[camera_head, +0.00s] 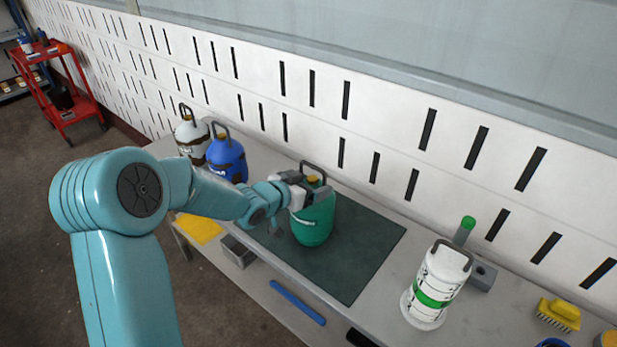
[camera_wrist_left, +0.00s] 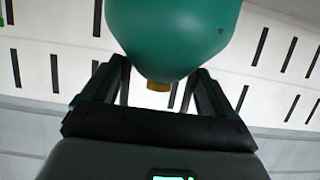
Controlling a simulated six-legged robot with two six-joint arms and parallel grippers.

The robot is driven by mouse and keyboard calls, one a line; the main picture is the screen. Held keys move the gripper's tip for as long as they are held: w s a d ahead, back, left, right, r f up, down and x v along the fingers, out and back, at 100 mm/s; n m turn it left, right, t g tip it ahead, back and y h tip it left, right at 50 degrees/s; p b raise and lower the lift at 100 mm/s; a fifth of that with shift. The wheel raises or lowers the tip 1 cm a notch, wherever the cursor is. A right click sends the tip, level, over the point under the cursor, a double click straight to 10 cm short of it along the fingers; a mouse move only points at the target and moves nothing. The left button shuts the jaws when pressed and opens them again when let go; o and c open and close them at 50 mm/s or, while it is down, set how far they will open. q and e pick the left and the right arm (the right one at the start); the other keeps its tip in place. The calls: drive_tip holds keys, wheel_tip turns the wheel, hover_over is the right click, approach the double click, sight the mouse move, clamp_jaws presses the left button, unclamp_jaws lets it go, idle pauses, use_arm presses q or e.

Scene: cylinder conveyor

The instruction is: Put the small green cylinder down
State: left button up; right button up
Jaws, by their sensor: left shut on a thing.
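The small green cylinder (camera_head: 314,222) is a green canister with a yellow cap and a dark handle on top. It is upright over the dark mat (camera_head: 365,250) on the bench. I cannot tell if its base touches the mat. My left gripper (camera_head: 306,190) is shut on its upper part, coming in from the left. In the left wrist view, the green cylinder (camera_wrist_left: 172,35) fills the space between the two dark fingers (camera_wrist_left: 160,88), and its yellow cap shows below its body. My right gripper is not in view.
A blue canister (camera_head: 226,160) and a white-brown one (camera_head: 191,138) stand behind on the left. A white canister with a green band (camera_head: 434,290) stands right, near a green-capped item (camera_head: 465,230) and a yellow brush (camera_head: 559,314). The mat's right part is clear.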

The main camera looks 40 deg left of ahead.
use_arm(q)
drive_tip(key=shift+s+r, duration=0.1)
drive_tip(key=shift+r, duration=0.2)
drive_tip(key=o, duration=1.9)
drive_tip(key=shift+f, duration=0.35)
drive_tip(key=shift+c, duration=0.2)
drive_tip(key=shift+s+r, duration=0.15)
drive_tip(key=shift+r, duration=0.1)
drive_tip(key=v, duration=1.1)
drive_tip(key=shift+s, duration=0.3)
drive_tip(key=shift+s, duration=0.1)
